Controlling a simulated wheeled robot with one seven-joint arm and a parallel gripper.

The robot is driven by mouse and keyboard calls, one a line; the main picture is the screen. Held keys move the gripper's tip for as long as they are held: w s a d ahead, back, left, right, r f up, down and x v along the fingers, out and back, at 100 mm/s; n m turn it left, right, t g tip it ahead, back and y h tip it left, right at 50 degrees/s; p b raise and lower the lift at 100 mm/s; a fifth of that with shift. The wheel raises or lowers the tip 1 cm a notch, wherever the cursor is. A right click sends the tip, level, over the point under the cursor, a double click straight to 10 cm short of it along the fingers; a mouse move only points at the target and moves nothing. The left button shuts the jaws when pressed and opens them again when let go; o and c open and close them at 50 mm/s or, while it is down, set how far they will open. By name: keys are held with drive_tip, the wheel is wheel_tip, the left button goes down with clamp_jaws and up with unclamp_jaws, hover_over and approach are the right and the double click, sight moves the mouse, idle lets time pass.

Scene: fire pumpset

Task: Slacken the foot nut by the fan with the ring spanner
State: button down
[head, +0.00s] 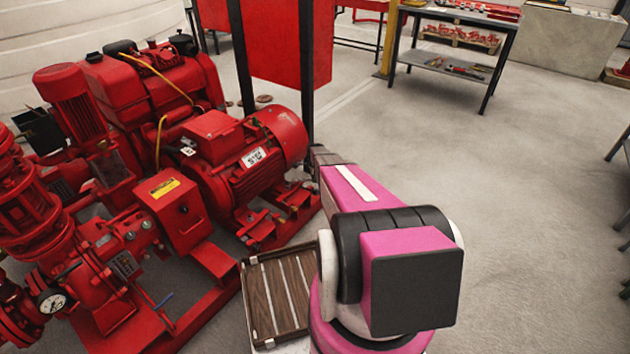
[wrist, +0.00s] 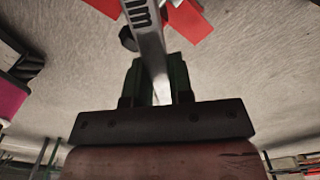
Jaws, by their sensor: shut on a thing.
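In the wrist view my gripper (wrist: 158,82) is shut on the silver ring spanner (wrist: 148,35), whose shank runs up out of the top of the picture with "mm" marked on it. The ring end is out of view. In the head view the red electric motor (head: 235,160) has its rounded fan cover (head: 287,135) at the right end. Its red feet (head: 292,197) sit on the frame below. The foot nut is too small to make out. My pink arm stands right of the motor, and my gripper and the spanner cannot be seen there.
A wooden slatted tray (head: 277,292) lies beside the red base frame (head: 215,285), close to my arm. A red panel on dark posts (head: 285,40) stands behind the motor. A workbench (head: 460,15) with tools is at the back.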

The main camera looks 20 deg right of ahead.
drive_tip(key=shift+r, duration=1.9)
drive_tip(key=shift+f, duration=0.15)
drive_tip(key=shift+s+f, duration=0.25)
drive_tip(key=shift+f, duration=0.8)
drive_tip(key=shift+f, duration=1.3)
drive_tip(key=shift+s+a+m, duration=0.1)
drive_tip(key=shift+s+m, duration=0.3)
drive_tip(key=shift+m, duration=0.1)
drive_tip(key=shift+r, duration=0.15)
drive_tip(key=shift+r, duration=2.35)
drive_tip(key=shift+s, duration=0.1)
